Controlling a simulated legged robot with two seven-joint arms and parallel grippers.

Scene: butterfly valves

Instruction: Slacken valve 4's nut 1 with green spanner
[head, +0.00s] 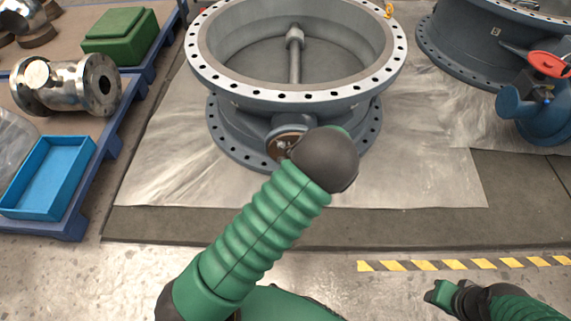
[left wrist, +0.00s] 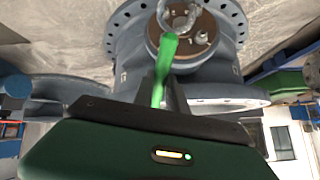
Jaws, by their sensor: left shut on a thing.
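A large blue-grey butterfly valve (head: 295,95) stands on the grey sheet in the head view; no number on it can be read. Its round brown plate (head: 283,145) faces me, and shows larger in the left wrist view (left wrist: 188,48) with a small nut-like part (left wrist: 202,37). My left gripper (left wrist: 163,88) is shut on the green spanner (left wrist: 168,50), which points towards the plate. A pale metal ring lies just past its green end; I cannot tell whether it belongs to the spanner or touches a nut. My right gripper (head: 440,293) is low at right, away from the valve.
At left, a blue-edged bench holds a metal pipe fitting (head: 65,85), a green box (head: 120,35) and a blue tray (head: 48,175). Yellow-striped tape (head: 465,264) crosses clear floor in front.

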